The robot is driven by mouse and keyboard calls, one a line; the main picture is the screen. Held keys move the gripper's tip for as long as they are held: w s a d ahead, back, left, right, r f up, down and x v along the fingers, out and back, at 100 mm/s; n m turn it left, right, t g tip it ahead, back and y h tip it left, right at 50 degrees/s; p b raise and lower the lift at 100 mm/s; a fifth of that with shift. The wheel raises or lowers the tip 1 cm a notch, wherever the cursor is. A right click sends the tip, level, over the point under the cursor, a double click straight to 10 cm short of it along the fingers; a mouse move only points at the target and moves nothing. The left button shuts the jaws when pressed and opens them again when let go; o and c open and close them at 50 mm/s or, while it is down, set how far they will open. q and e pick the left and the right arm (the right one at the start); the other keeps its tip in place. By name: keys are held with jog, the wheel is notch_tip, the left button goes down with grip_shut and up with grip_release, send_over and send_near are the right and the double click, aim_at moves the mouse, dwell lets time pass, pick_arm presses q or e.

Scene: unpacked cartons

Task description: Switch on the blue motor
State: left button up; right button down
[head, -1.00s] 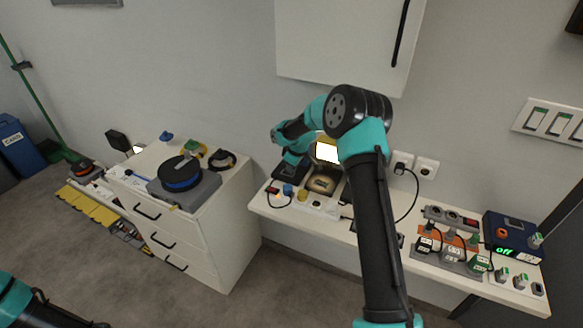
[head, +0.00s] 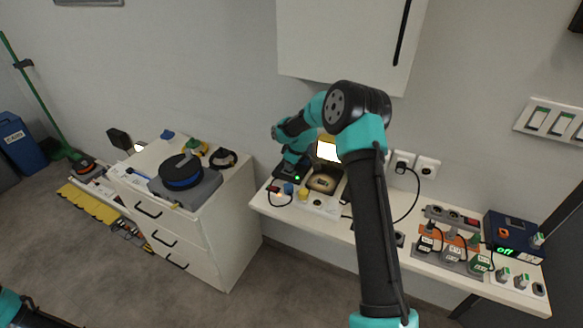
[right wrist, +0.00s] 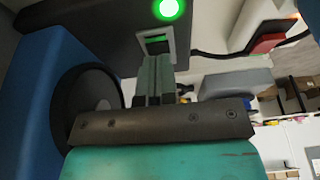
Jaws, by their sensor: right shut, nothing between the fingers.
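A small blue body (head: 288,188), which looks like the blue motor, sits at the left end of the white shelf, against a dark box (head: 291,172). In the right wrist view a large blue body with a round black face (right wrist: 45,95) fills the left side. In the head view the right gripper (head: 294,163) is over the dark box. My left gripper is out of view.
A red switch with a cable (right wrist: 268,43) is close by. A white drawer cabinet (head: 225,240) stands left of the shelf, across a gap.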

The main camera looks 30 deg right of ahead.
dwell(0.4)
jog(key=s+v, duration=0.1)
jog(key=v, duration=0.8)
jog(key=shift+s+d, duration=0.35)
jog(key=shift+d, duration=0.05)
jog(key=shift+r, duration=0.15)
